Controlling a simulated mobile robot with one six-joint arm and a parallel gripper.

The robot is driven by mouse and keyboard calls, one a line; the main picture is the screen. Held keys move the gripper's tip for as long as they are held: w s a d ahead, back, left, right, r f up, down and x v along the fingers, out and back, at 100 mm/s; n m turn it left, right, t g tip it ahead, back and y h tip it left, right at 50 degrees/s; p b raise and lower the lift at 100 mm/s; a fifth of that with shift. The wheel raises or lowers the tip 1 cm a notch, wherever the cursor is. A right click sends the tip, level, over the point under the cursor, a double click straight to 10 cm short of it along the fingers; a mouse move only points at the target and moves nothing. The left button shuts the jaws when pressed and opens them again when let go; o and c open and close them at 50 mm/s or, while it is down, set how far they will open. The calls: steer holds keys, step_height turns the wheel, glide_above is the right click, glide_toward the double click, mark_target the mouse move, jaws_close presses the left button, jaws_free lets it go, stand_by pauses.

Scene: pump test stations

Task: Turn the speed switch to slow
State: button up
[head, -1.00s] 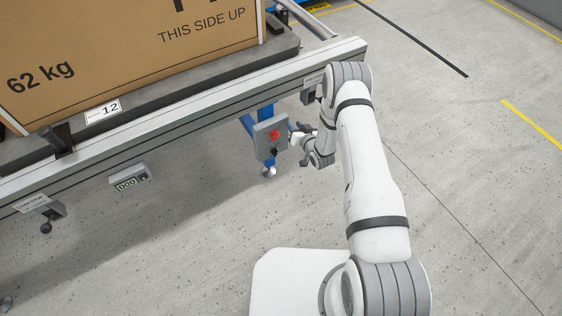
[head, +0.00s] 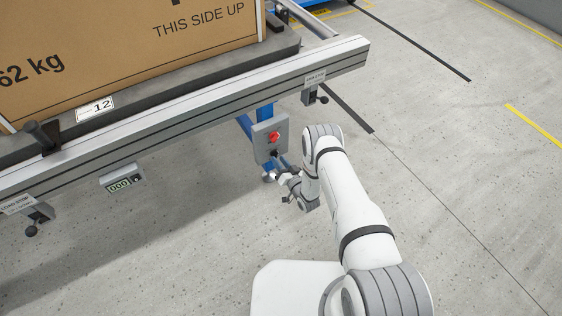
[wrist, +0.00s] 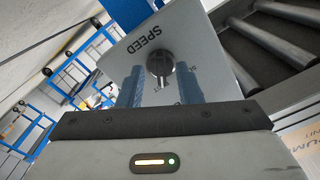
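The speed switch is a dark round knob (wrist: 158,66) on a grey plate marked SPEED (wrist: 137,43) in the wrist view. A lighter pointer runs from it toward the bottom of the picture; the position labels are too small and partly covered to read. In the head view the grey control box (head: 262,143) hangs under the rail with a red button (head: 274,136); a dark knob (head: 274,152) shows below it. My gripper (wrist: 160,74) is open, its two bluish fingers on either side of the knob's lower part. Contact cannot be told. My gripper (head: 281,171) is below the box's front.
A conveyor rail (head: 190,125) carries a large carton (head: 120,55) on the left. A counter display (head: 122,180) and small levers hang beneath the rail (head: 314,97). A blue leg (head: 265,112) stands behind the control box. Floor on the right is clear.

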steer(key=shift+x, duration=0.8)
